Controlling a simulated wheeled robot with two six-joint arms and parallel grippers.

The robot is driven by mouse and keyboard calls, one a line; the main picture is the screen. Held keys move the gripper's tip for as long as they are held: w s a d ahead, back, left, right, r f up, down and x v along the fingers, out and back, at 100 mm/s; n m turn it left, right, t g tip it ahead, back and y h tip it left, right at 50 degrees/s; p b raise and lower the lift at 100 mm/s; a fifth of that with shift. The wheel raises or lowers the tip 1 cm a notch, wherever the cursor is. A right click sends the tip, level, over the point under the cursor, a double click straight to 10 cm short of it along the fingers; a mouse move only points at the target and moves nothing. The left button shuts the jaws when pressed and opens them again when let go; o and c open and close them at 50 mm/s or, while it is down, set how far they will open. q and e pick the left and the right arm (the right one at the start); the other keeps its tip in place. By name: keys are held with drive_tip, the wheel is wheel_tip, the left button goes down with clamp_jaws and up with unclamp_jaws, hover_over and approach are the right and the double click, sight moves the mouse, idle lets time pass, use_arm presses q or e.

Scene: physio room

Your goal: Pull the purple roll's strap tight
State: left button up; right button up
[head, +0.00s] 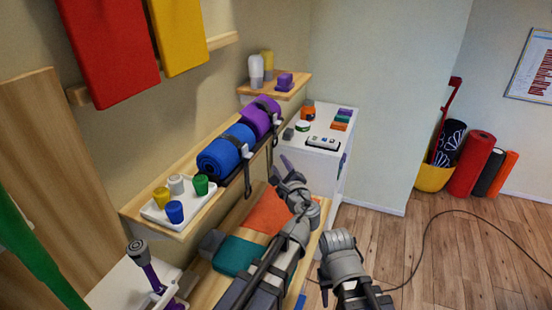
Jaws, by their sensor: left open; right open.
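The purple roll (255,123) lies on the wall shelf (140,208), behind the blue roll (222,152). A dark strap with a buckle goes around the purple roll, and its dark tail (272,153) hangs below the shelf's front edge. Whether the strap is snug or slack is too small to tell. My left gripper (281,174) is open, below and right of the purple roll, close to the hanging tail; I see no grip on it. My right gripper (340,240) is open and empty, lower right, apart from the shelf.
A white tray (158,217) with several small cups stands at the shelf's near end. Below is a wooden bench (207,285) with orange and teal cloths. A white cabinet (312,160) stands behind my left gripper. A cable (440,218) crosses the open floor at right.

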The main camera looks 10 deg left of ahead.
sight(275, 138)
use_arm(q)
drive_tip(key=w+a+m, duration=0.1)
drive_tip(key=w+a, duration=0.1)
drive_tip(key=w, duration=0.5)
drive_tip(key=shift+w+a+r+t, duration=0.3)
drive_tip(key=shift+a+r, duration=0.05)
drive_tip(key=shift+a, duration=0.05)
drive_tip(key=shift+c, duration=0.2)
clamp_jaws()
idle(1.2)
